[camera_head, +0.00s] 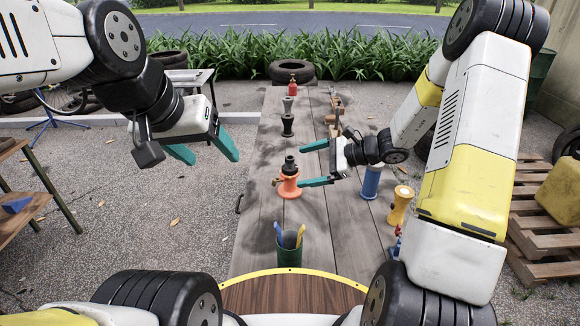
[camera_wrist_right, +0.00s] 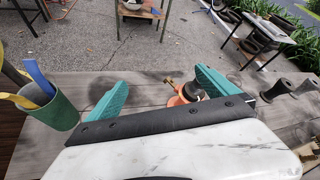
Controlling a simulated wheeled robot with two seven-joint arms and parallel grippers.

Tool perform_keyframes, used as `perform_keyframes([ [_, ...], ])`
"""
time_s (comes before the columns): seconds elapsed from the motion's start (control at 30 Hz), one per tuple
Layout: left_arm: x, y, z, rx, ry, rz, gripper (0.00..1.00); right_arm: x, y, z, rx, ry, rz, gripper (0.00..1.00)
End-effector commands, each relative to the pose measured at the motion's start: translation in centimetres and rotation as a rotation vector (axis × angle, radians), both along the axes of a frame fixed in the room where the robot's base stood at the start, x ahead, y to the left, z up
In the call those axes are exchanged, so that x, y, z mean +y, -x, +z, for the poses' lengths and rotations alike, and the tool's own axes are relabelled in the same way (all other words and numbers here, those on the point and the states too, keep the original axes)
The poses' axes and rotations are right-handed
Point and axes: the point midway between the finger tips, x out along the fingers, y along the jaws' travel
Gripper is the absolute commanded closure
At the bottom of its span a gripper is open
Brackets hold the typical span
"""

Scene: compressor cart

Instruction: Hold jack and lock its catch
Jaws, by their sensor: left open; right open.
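In the right wrist view the jack (camera_wrist_right: 183,98) shows beyond the palm, near the right-hand finger and partly hidden; contact cannot be told. My left gripper (camera_head: 208,157) is open and empty, left of the bench over the gravel.
A blue cylinder (camera_head: 371,182) and a yellow spool (camera_head: 400,206) stand to the right, black spools (camera_head: 288,126) and a red bottle (camera_head: 293,87) farther back.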

Motion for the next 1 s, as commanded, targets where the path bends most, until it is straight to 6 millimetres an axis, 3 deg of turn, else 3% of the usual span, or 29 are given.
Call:
perform_keyframes([
  [0.03,0.0,0.0,0.0,0.0,0.0,0.0,0.33,-0.3,-0.9,-1.9,0.047,-0.045,-0.054,0.02],
  [0.2,0.0,0.0,0.0,0.0,0.0,0.0,0.33,-1.6,-3.7,-7.4,0.179,-0.182,-0.241,0.02],
  [0.4,0.0,0.0,0.0,0.0,0.0,0.0,0.33,-3.1,-5.5,-12.3,0.281,-0.285,-0.402,0.02],
  [0.67,0.0,0.0,0.0,0.0,0.0,0.0,0.33,-3.3,-6.3,-14.4,0.321,-0.325,-0.468,0.02],
  [1.0,0.0,0.0,0.0,0.0,0.0,0.0,0.33,0.1,-8.6,-15.6,0.319,-0.323,-0.465,0.02],
])
